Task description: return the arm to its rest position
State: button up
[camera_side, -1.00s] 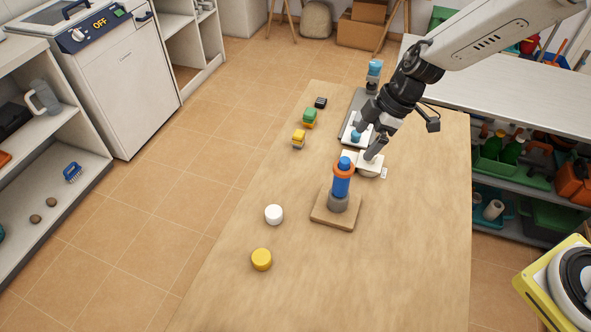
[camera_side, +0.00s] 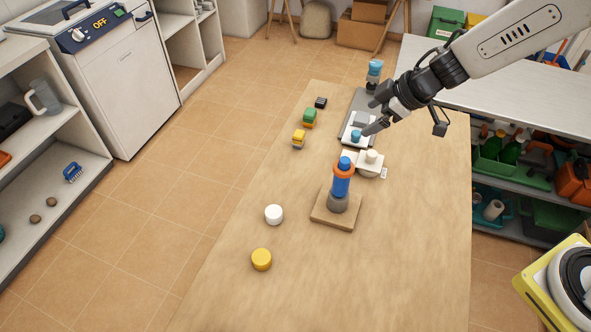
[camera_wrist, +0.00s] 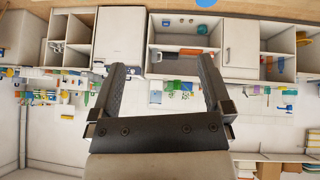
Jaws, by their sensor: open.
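My gripper (camera_side: 373,112) is at the far right part of the wooden table (camera_side: 419,238), raised above the grey and white device there. It is open and holds nothing. In the wrist view its two dark fingers (camera_wrist: 161,65) stand wide apart with nothing between them. My arm slopes down to it from the upper right.
A peg stand (camera_side: 342,180) with blue and orange pieces stands mid-table, with a small white device (camera_side: 369,166) behind it. A white cylinder (camera_side: 274,214), a yellow cylinder (camera_side: 261,259) and small blocks (camera_side: 309,119) lie left. The table's front right is clear.

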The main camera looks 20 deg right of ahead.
jog(key=s+d+f+m+g+h, duration=0.1)
jog(key=s+d+m+h, duration=0.1)
jog(key=s+d+m, duration=0.3)
jog(key=s+d+m+g+h, duration=0.2)
jog(key=s+d+m, duration=0.3)
jog(key=s, duration=0.6)
jog(key=shift+d+f, duration=0.25)
jog(key=shift+f, duration=0.1)
